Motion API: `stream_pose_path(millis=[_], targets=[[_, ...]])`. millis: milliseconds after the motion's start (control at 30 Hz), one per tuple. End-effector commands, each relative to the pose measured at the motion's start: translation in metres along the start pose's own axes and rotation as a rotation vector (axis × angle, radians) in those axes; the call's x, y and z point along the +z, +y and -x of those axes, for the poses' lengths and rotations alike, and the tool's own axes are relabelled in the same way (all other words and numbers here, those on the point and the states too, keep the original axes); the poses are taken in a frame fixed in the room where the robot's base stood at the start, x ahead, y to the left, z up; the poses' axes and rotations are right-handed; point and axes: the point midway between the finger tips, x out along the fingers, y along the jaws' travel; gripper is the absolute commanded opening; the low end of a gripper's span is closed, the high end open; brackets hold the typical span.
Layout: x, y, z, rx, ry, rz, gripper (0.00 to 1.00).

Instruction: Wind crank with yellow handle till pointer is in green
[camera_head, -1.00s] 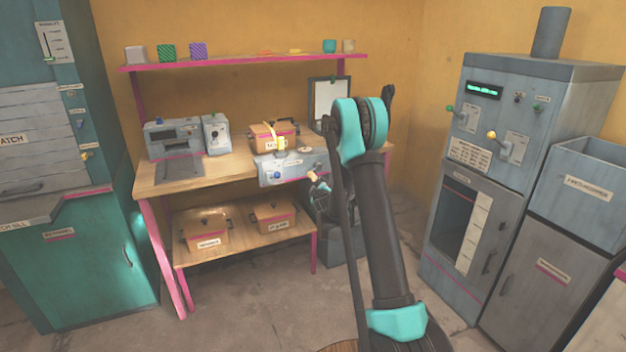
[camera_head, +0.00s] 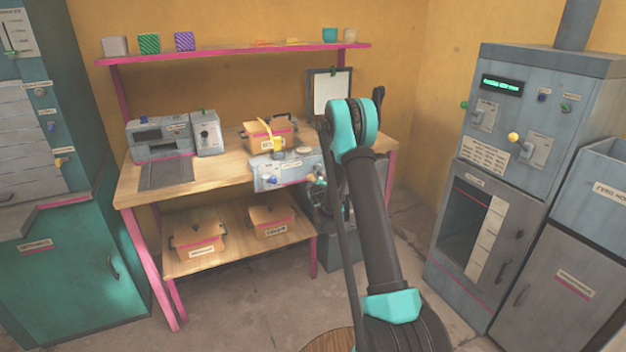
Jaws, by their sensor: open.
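A yellow knob (camera_head: 513,137) sits on a short arm on a pale plate on the front of the tall grey machine at right. A smaller yellow knob (camera_head: 58,162) shows on the teal cabinet at left. I cannot tell which is the crank's handle. A white scale panel (camera_head: 15,38) with a dark vertical line is cut by the top left edge; its pointer and any green zone cannot be made out. My gripper (camera_head: 322,196) is mostly hidden behind my arm, in front of the workbench's right part. It is open, touching neither yellow knob.
The wooden workbench (camera_head: 222,175) holds a grey device (camera_head: 160,140), a tan box (camera_head: 268,135) and a grey control box (camera_head: 280,172). Two lidded boxes stand on its lower shelf. A grey bin (camera_head: 602,190) is at far right. Floor is clear before the bench.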

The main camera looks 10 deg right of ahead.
Motion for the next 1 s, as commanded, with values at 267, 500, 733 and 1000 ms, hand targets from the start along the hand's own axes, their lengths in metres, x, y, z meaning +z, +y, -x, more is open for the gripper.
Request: stream_pose_path(millis=[267,500,733,1000], targets=[[0.0007,-0.0007,-0.0007,0.000,0.000,0.000,0.47],[0.0006,-0.0007,-0.0007,0.000,0.000,0.000,0.28],[0.0005,-0.0007,-0.0006,0.000,0.000,0.000,0.00],[0.0005,-0.0008,-0.0007,-0.001,0.000,0.000,0.00]])
